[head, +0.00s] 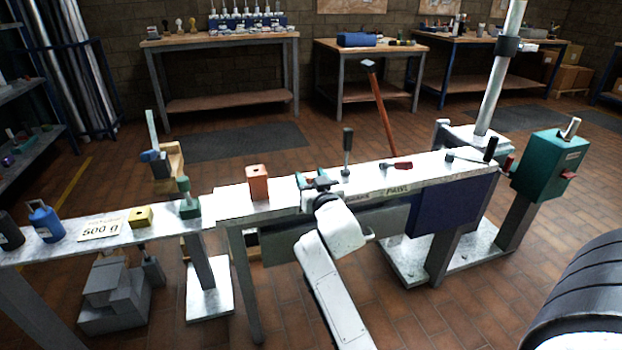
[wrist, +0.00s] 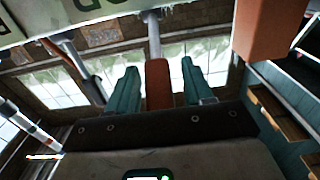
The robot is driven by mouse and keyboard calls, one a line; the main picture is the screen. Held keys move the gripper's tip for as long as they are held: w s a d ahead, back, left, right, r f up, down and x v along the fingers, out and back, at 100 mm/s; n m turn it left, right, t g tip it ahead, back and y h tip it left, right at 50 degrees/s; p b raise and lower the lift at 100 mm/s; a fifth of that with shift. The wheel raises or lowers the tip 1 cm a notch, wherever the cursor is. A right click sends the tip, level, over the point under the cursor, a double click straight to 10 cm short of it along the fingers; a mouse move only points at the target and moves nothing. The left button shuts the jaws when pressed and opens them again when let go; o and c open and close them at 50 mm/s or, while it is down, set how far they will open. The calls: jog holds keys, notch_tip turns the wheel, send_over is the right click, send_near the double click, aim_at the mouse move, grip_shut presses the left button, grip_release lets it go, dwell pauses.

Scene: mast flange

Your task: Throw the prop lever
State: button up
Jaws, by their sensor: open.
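My gripper (head: 322,182) is at the front edge of the narrow metal bench (head: 236,210), its jaws pointing at the bench. In the wrist view my teal fingers (wrist: 157,80) are open, one on each side of a reddish-brown lever grip (wrist: 158,84) on a grey stem. I cannot tell whether they touch it. In the head view my gripper mostly hides this lever. A label reading PAWL (head: 397,189) is on the bench front right of my gripper; the label nearer my gripper is unreadable. No readable label names the prop lever.
An orange block (head: 257,183) stands left of my gripper. A black-knobbed lever (head: 490,150) and a teal box (head: 550,165) are farther right.

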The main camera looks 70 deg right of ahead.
jog(key=shift+c, duration=0.4)
grip_shut()
dwell(0.4)
